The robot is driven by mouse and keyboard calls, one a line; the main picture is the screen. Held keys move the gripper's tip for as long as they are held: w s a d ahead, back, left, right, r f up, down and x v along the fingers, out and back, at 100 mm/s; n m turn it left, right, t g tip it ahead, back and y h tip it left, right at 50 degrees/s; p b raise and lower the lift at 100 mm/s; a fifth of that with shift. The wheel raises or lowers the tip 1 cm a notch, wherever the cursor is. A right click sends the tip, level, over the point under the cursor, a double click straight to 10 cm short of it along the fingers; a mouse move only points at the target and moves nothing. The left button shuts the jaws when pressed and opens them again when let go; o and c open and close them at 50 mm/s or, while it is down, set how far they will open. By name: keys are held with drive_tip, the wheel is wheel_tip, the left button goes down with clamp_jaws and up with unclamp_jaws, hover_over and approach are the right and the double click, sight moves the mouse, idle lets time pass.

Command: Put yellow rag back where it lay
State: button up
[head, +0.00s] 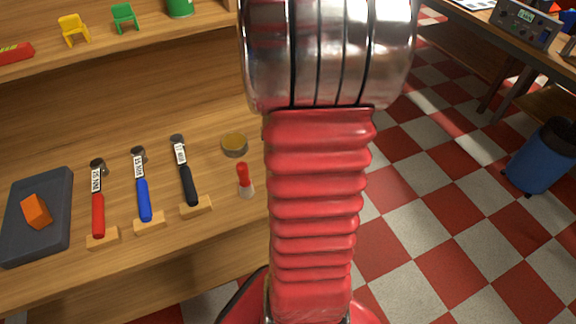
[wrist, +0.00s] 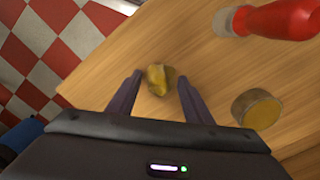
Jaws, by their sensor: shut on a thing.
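The yellow rag (wrist: 158,82) is a small crumpled bundle in the wrist view, between the two dark fingers of my gripper (wrist: 160,77). My gripper is shut on it, over the wooden surface (wrist: 210,75). Whether the rag touches the wood cannot be told. In the head view my red arm covers the middle, and neither the gripper nor the rag shows.
Several torque wrenches (head: 143,190) and a grey tray (head: 62,228) lie left.

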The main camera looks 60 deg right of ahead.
drive_tip(key=shift+f, duration=0.15)
drive_tip(key=o, duration=1)
wheel_tip(320, 180, up, 12)
drive_tip(key=shift+r, duration=0.1)
idle(0.3)
idle(0.7)
drive_tip(key=w+a+r+n+t+h, duration=0.1)
drive_tip(key=w+a+r+n, duration=0.15)
drive_tip(key=a, duration=0.45)
drive_tip(key=w+a+r+n+t, duration=0.1)
drive_tip(key=w+a+r+n, duration=0.2)
drive_tip(key=a, duration=0.5)
drive_tip(key=s+a+n+t, duration=0.1)
drive_tip(key=a+n, duration=0.2)
drive_tip(key=a, duration=0.2)
drive_tip(key=s+a+r+n+t, duration=0.1)
drive_tip(key=a+n, duration=0.2)
drive_tip(key=a, duration=0.2)
drive_tip(key=s+a+n+t+y, duration=0.1)
drive_tip(key=a+n, duration=0.2)
drive_tip(key=a, duration=0.3)
drive_tip(key=shift+r+n+t, duration=0.3)
drive_tip(key=shift+r+n, duration=0.05)
